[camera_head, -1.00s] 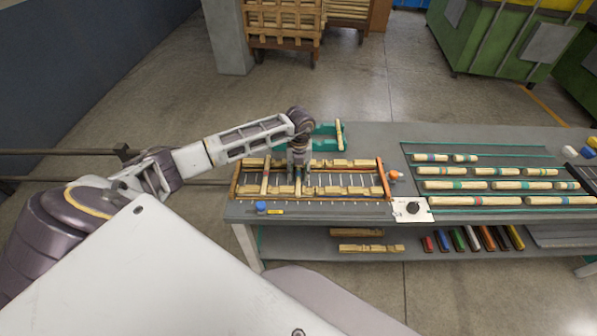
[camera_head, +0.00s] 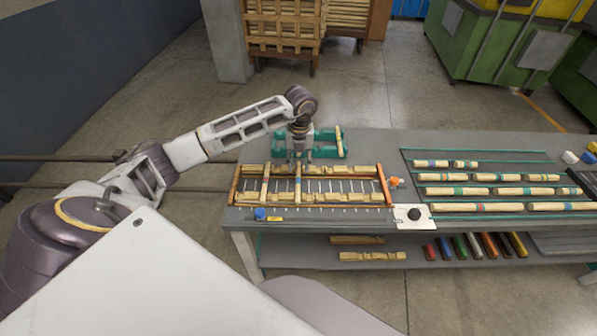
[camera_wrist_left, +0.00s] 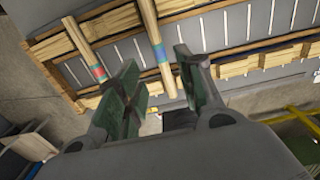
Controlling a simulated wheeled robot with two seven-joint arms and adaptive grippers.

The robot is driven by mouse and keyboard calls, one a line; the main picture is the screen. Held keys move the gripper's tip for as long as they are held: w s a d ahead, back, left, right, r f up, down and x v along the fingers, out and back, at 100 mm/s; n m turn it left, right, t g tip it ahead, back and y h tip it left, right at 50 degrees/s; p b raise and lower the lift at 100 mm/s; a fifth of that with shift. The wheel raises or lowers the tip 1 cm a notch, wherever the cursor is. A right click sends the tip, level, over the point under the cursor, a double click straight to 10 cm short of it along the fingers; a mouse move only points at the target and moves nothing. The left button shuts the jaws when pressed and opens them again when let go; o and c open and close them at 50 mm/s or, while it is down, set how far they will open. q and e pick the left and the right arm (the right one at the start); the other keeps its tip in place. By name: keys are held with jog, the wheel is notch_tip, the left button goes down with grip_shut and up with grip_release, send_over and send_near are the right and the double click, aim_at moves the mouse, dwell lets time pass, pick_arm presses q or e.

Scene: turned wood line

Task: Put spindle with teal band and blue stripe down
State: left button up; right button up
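The spindle with teal band and blue stripe (camera_head: 298,186) lies across the two notched wooden rails of the rack (camera_head: 236,184). It also shows in the left wrist view (camera_wrist_left: 151,28), with its teal and blue marks near its lower end. My left gripper (camera_head: 300,164) is at the rack's far rail, by the far end of this spindle. In the left wrist view my left gripper (camera_wrist_left: 163,80) has its two green fingers apart, with no spindle gripped between them. My right gripper is not in view.
Another spindle (camera_head: 265,184), with red and teal bands in the wrist view (camera_wrist_left: 85,50), lies left in the rack. A teal tray (camera_head: 345,150) stands behind. Banded spindles (camera_head: 477,207) lie in rows at right. An orange knob (camera_head: 394,181) sits at the rack's right end.

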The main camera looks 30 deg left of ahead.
pick_arm(q)
jog(key=shift+r+b, duration=0.3)
jog(key=shift+r, duration=1.85)
